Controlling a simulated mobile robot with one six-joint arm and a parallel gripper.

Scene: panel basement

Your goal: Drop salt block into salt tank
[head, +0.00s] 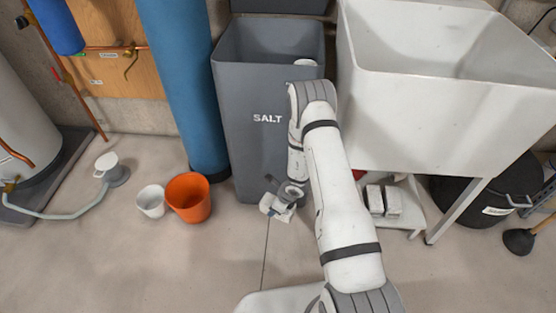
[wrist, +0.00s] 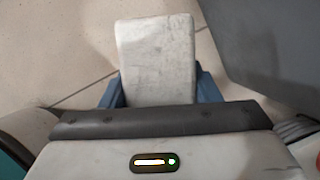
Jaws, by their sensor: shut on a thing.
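The salt tank (head: 262,130) is a tall grey open bin marked SALT, standing at the back centre. Its grey wall also shows at the right of the wrist view (wrist: 268,45). My gripper (head: 281,204) is low in front of the tank, below its rim and close to the floor. In the wrist view its blue fingers (wrist: 158,92) are shut on a whitish salt block (wrist: 157,55), one finger on each side. The block's far end sticks out past the fingers over the floor. In the head view the block is small and partly hidden by the gripper.
A round white part (head: 305,62) shows inside the tank's right rear. A white sink (head: 440,110) stands right of the tank. Two pale blocks (head: 384,200) lie on the low shelf beneath it. An orange bucket (head: 188,198), a white bucket (head: 151,201) and a blue column (head: 180,85) stand left.

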